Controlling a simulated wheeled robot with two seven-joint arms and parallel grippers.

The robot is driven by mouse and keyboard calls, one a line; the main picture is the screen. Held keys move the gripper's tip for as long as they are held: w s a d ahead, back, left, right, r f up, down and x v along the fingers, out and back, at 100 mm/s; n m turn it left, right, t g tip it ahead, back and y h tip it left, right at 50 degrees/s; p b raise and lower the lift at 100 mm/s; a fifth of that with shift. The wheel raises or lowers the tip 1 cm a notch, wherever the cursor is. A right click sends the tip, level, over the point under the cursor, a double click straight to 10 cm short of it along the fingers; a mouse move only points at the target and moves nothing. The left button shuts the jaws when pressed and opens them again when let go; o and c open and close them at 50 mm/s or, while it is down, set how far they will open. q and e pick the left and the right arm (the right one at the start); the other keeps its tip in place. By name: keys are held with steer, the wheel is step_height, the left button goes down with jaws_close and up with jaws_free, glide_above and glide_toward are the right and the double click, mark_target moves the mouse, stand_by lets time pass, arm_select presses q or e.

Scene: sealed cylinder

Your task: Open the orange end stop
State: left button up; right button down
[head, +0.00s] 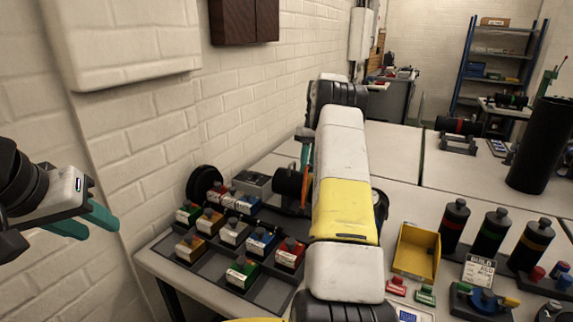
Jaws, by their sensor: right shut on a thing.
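The orange end stop (308,183) is a narrow upright orange piece beside a black cylinder (287,182) lying on the table, just left of my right forearm. My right gripper (305,156) reaches down at its upper end, with a teal finger showing; it is shut on the end stop, though my own arm hides most of the grip. The far side of the end stop and part of the cylinder are hidden too. My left gripper (98,229) is at the far left, in front of the wall, with its teal fingers apart and empty.
A dark tray (208,272) of several coloured blocks with knobs is at the table's front left. A yellow bin (416,252) and several black bottles (490,235) stand right of my arm. A tall black cylinder (540,145) stands far right.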

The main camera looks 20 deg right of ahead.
steer(key=shift+s+d+f, duration=0.15)
steer(key=shift+d+f, duration=0.1)
steer(key=shift+d, duration=0.25)
steer(key=shift+s+d+f, duration=0.15)
steer(key=shift+d+f, duration=0.05)
steer(key=shift+d, duration=0.3)
steer(key=c, duration=1.2)
jaws_free()
steer(key=shift+w+d, duration=0.1)
steer(key=shift+d, duration=0.1)
steer(key=shift+c, duration=0.2)
steer(key=shift+a+r, duration=0.1)
steer(key=shift+r, duration=0.05)
steer(key=v, duration=0.7)
steer(key=shift+w+a+r, duration=0.2)
steer(key=shift+w+r, duration=0.05)
steer(key=shift+r, duration=0.05)
